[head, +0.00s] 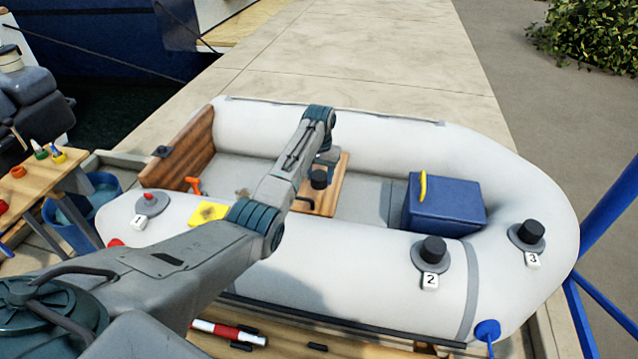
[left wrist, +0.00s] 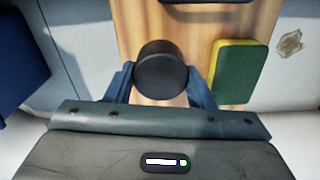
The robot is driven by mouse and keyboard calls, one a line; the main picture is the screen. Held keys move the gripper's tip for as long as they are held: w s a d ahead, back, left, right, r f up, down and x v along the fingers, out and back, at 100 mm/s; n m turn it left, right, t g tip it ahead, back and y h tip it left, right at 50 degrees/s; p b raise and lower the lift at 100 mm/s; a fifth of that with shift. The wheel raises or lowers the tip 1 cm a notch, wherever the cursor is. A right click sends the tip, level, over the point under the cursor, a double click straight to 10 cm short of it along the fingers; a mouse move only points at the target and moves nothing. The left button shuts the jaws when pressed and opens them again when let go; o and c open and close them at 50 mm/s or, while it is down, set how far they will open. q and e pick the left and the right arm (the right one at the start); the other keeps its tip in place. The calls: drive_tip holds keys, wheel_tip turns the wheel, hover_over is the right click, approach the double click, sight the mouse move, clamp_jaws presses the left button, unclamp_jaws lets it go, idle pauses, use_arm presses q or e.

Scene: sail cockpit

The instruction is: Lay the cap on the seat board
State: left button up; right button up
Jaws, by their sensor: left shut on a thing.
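A black round cap (head: 319,179) is held between the fingers of my left gripper (head: 324,162). In the left wrist view the cap (left wrist: 161,72) shows its flat face, with the fingers of the left gripper (left wrist: 160,85) on both sides of it. The wooden seat board (head: 338,187) crosses the inside of the white boat, and in the left wrist view the board (left wrist: 190,25) is beneath the cap. I cannot tell whether the cap touches the board. My right gripper is not in view.
A yellow and green block (left wrist: 238,72) is at the board's edge. A blue box (head: 443,205) with a yellow handle is to the right. Black caps sit on valves 2 (head: 433,249) and 3 (head: 530,233); valve 1 (head: 151,204) has no black cap. An orange-handled tool (head: 194,184) lies left.

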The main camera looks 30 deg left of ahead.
sight(319, 193)
use_arm(q)
drive_tip(key=shift+f, duration=2)
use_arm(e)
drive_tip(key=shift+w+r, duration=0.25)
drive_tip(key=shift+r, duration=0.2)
use_arm(q)
drive_tip(key=o, duration=0.7)
drive_tip(key=shift+f, duration=0.1)
drive_tip(key=shift+c, duration=0.2)
drive_tip(key=o, duration=0.3)
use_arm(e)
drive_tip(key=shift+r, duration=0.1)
use_arm(q)
wheel_tip(319, 193, up, 11)
drive_tip(key=shift+f, duration=0.1)
drive_tip(key=shift+r, duration=0.75)
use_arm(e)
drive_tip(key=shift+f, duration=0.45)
